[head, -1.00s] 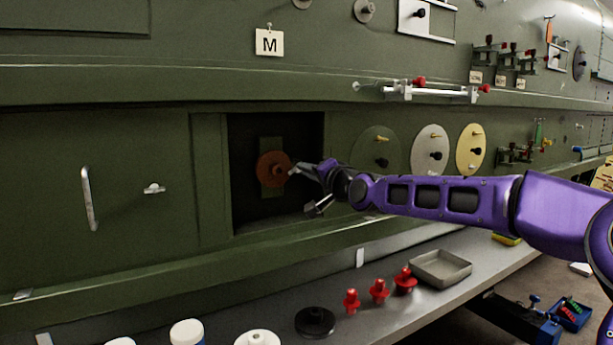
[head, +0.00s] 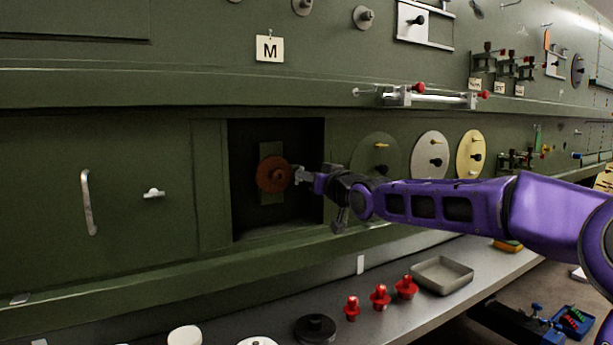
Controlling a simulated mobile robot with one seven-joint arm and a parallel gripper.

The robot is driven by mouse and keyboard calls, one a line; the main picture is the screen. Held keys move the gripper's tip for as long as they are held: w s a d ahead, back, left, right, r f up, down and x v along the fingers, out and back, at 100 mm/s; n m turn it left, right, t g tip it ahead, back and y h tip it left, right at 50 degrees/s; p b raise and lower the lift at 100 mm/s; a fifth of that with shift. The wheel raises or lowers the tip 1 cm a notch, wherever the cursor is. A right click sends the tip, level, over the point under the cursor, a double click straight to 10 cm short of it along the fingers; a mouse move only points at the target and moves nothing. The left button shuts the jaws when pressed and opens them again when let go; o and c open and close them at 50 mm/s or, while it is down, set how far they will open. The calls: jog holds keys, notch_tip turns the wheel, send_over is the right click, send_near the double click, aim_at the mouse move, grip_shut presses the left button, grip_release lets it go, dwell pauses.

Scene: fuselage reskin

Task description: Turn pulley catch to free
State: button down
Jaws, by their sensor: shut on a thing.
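The pulley (head: 272,174) is a round rust-brown disc on a green upright bracket (head: 271,197) inside a dark square recess in the green panel. My gripper (head: 299,175) reaches in from the right and its tips are at the pulley's right edge. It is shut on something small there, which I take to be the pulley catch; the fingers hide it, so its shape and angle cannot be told.
The recess's right edge lies close to my wrist. Round discs (head: 430,157) with knobs sit to the right. A shelf below holds red plugs (head: 380,297), a grey tray (head: 442,274) and a black disc (head: 315,328). A rail with red knobs (head: 430,97) runs above.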

jog(key=shift+n, duration=0.8)
jog(key=c, duration=1)
grip_release()
jog(key=p+v, duration=0.4)
jog(key=v, duration=1.3)
jog(key=shift+s+d, duration=0.2)
jog(key=shift+f, duration=0.1)
